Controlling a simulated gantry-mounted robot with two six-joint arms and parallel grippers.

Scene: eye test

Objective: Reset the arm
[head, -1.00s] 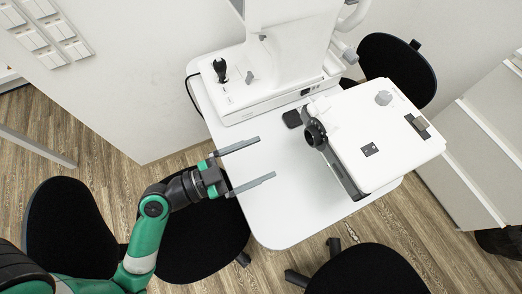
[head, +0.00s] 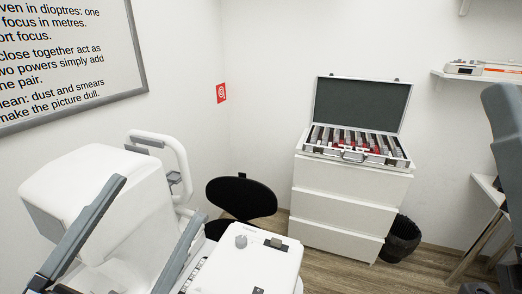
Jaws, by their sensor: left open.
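My left gripper (head: 160,198) is at the lower left of the head view. Its two long grey fingers are wide apart, with nothing seen held between them. The fingers pass in front of a white eye-test machine (head: 85,190), which has a rounded head and a curved white handle (head: 178,160). I cannot tell whether they touch it. The rest of my left arm is out of the picture.
A white box-shaped instrument (head: 250,262) stands at bottom centre, with a black chair (head: 242,196) behind it. An open lens case (head: 358,145) sits on white drawers (head: 345,200). A black bin (head: 400,240) stands beside them. A wall board (head: 60,60) hangs upper left.

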